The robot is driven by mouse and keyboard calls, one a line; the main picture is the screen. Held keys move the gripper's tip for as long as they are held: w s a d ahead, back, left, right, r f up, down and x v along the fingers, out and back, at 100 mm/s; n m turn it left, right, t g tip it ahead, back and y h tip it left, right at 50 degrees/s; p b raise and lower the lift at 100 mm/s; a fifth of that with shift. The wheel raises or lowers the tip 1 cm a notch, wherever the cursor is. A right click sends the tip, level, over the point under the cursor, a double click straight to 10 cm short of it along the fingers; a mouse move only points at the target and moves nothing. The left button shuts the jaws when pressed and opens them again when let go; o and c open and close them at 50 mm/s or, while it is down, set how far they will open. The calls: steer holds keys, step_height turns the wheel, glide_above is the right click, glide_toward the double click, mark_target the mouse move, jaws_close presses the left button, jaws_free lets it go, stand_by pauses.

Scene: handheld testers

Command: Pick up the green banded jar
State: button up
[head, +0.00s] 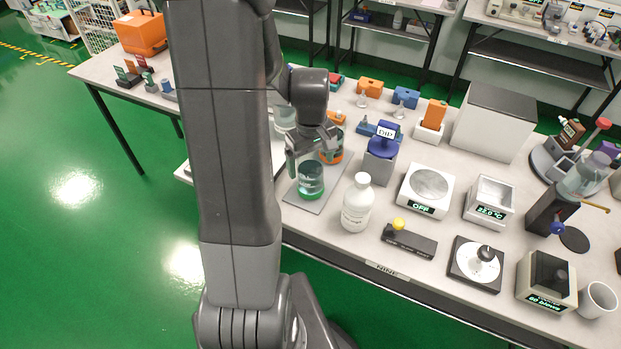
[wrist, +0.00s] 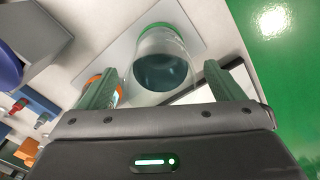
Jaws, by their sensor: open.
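The green banded jar (head: 311,181) is a clear jar with teal liquid, upright on a grey mat (head: 326,197) on the table. In the wrist view the jar (wrist: 165,70) is just beyond my fingertips, its green band at the far end. My gripper (head: 313,152) is above and beside the jar in the head view. In the wrist view my gripper (wrist: 160,82) is open, with one finger on each side of the jar's near part. Whether a finger touches the glass I cannot tell. An orange banded jar (head: 333,150) stands right behind, partly hidden by my gripper.
The orange jar (wrist: 101,85) shows close to my left finger in the wrist view. A white bottle (head: 357,204) stands right of the mat. A blue-topped device (head: 381,158) stands behind it. Scales and testers fill the table's right side.

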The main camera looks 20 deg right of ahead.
step_height(320, 180, down, 5)
steer(key=shift+w+r, duration=0.1)
steer(key=shift+w, duration=0.05)
steer(key=c, duration=1.5)
